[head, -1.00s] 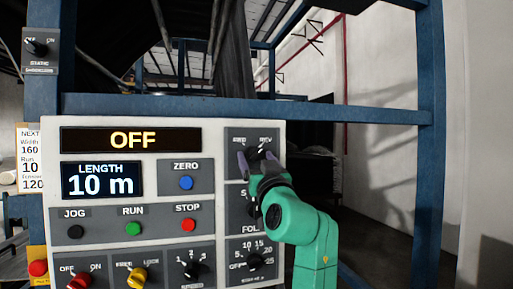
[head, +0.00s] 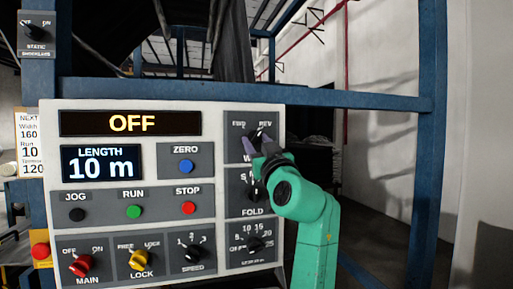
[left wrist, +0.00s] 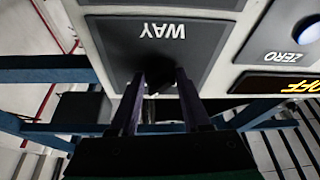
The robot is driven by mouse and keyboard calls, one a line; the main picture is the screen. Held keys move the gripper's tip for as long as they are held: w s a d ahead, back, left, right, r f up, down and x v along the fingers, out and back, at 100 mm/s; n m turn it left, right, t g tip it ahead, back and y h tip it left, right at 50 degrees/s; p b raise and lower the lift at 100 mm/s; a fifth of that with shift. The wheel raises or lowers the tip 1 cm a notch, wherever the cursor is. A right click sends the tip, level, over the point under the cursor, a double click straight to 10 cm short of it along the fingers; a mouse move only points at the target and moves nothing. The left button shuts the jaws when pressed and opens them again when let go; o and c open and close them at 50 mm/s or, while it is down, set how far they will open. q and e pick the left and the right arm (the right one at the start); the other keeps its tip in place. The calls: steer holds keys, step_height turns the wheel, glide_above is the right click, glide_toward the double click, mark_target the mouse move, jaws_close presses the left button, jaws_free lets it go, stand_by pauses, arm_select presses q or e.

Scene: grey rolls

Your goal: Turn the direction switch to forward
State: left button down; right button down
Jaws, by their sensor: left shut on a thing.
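The direction switch (head: 258,133) is a black knob at the panel's upper right, under the labels FWD and REV. My left gripper (head: 255,142) is shut on this knob, with one purple-grey finger on each side. The fingers and wrist hide part of the knob and of the label below it, so I cannot tell where its pointer stands. In the left wrist view the two fingers (left wrist: 158,92) reach to the dark knob (left wrist: 158,80) below the upside-down word WAY. My right gripper is not in view.
The control panel (head: 222,210) has an OFF display (head: 131,123), a 10 m length display (head: 101,164), and several buttons and knobs. The fold knob (head: 250,190) is just below my gripper. A blue frame (head: 427,180) stands around and behind the panel.

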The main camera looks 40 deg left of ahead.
arm_select(q)
steer(key=n+g+b, duration=0.1)
steer(key=n, duration=0.2)
steer(key=shift+w+n+g+y, duration=0.1)
steer(key=shift+n+g+y, duration=0.2)
steer(key=shift+g+y, duration=0.1)
steer(key=n+g, duration=0.1)
steer(key=n, duration=0.1)
steer(key=shift+d+r+n, duration=0.1)
steer(key=shift+n, duration=0.2)
steer(key=shift+w+r+n+g, duration=0.15)
steer(key=shift+n+g, duration=0.65)
steer(key=shift+n, duration=0.4)
steer(key=n+g+p, duration=0.1)
steer(key=n, duration=0.1)
steer(key=n+p, duration=0.1)
steer(key=n, duration=0.1)
steer(key=n+g+p, duration=0.1)
steer(key=n, duration=0.1)
steer(key=shift+w+d+r+n+g+h, duration=0.1)
steer(key=shift+d+r+n+g+h, duration=0.05)
steer(key=shift+r+n+g+h, duration=0.15)
steer(key=n+h+p, duration=0.1)
steer(key=n+p, duration=0.1)
steer(key=n, duration=0.1)
steer(key=shift+r+g, duration=0.1)
steer(key=shift+g, duration=0.2)
steer(key=shift+n+h+p, duration=0.3)
steer(key=shift+n+p, duration=0.15)
steer(key=shift+n, duration=0.45)
